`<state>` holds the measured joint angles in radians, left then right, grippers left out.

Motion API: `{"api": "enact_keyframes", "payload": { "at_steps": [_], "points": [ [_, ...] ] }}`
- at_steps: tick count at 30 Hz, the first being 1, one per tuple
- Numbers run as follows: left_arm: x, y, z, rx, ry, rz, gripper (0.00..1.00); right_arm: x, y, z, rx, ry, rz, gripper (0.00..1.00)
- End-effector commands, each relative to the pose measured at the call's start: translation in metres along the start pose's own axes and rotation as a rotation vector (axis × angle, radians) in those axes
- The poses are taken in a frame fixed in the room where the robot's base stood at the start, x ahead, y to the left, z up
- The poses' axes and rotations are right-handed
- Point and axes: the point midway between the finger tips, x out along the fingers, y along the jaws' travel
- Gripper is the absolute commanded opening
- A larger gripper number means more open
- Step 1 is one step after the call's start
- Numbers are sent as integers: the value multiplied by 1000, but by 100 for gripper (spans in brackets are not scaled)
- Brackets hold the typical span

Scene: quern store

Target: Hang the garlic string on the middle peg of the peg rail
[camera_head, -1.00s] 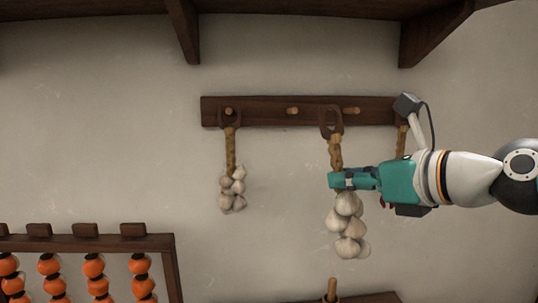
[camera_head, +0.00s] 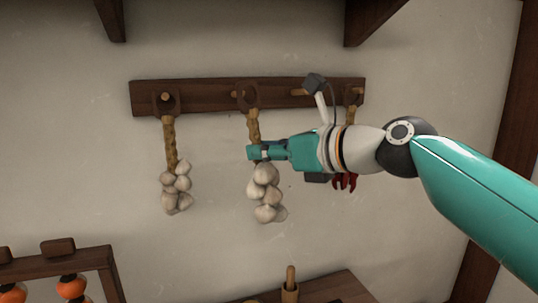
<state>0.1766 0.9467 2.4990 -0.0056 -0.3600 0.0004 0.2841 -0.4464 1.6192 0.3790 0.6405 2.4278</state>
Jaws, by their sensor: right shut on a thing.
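The garlic string (camera_head: 266,192) is a tan plait with pale bulbs below and a dark loop (camera_head: 249,96) on top. My right gripper (camera_head: 256,152), teal, comes from the right and is shut on the plait just above the bulbs. The dark wooden peg rail (camera_head: 205,97) is on the wall. The held string's loop overlaps a peg (camera_head: 238,94) second from the left. I cannot tell whether the loop is around that peg or in front of it. My left gripper is not in view.
Another garlic string (camera_head: 176,190) hangs from the leftmost peg. A string with dark red ends (camera_head: 345,182) hangs at the rail's right end, partly hidden by my arm. A rack with orange things (camera_head: 71,287) stands lower left.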

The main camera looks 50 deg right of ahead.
Motion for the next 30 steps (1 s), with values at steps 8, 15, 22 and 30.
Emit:
{"api": "enact_keyframes", "payload": {
  "at_steps": [8, 15, 22, 30],
  "points": [
    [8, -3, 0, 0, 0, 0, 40, 16, -8, 1, 0, -1, 1, 0],
    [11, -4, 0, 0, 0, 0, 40, 28, -15, 2, -1, -1, 1, 0],
    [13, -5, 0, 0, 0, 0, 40, 40, -22, 4, 0, 0, 2, 0],
    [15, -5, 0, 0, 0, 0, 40, 54, -30, 7, 1, -1, 1, 0]
  ]
}}
